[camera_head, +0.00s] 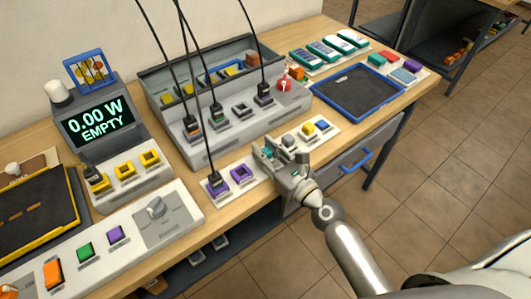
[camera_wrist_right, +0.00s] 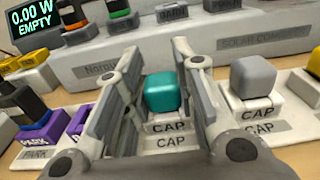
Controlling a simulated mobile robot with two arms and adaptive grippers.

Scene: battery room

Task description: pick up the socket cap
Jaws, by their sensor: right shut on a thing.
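My right gripper (camera_head: 281,153) is at the cap strip on the front edge of the bench, shut on a teal socket cap. In the right wrist view the teal cap (camera_wrist_right: 164,92) sits between the two fingers, above labels reading CAP. It appears low at its place on the strip; I cannot tell whether it is lifted. In the head view the gripper hides most of it. A grey cap (camera_wrist_right: 252,77) stands just right of the fingers. Yellow (camera_head: 308,129) and blue (camera_head: 323,124) caps stand farther along the strip. My left gripper is out of view.
Behind the gripper stands a grey panel (camera_head: 222,140) with plugs on hanging black cables. A plug stands in a purple park socket (camera_head: 215,186) to the left. A blue-rimmed tray (camera_head: 318,84) lies at right. A display (camera_head: 97,120) reads 0.00 W EMPTY.

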